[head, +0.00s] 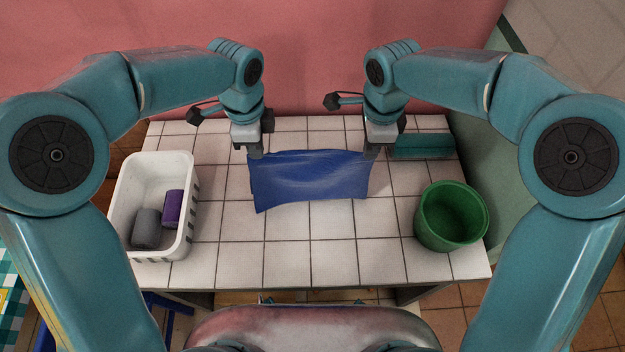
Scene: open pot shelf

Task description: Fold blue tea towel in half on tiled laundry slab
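The blue tea towel (311,181) is spread between my two grippers over the back middle of the white tiled slab (315,262). Its upper edge runs from one gripper to the other, and its lower edge hangs or lies toward me, a little wavy. My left gripper (256,152) is shut on the towel's upper left corner. My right gripper (370,152) is shut on its upper right corner. I cannot tell whether the lower edge touches the tiles.
A white basket (133,185) with a grey roll (146,229) and a purple roll (173,208) stands at the left. A green pot (450,216) stands at the right, and a teal block-like object (425,146) lies at the back right. The tiles in front of the towel are clear.

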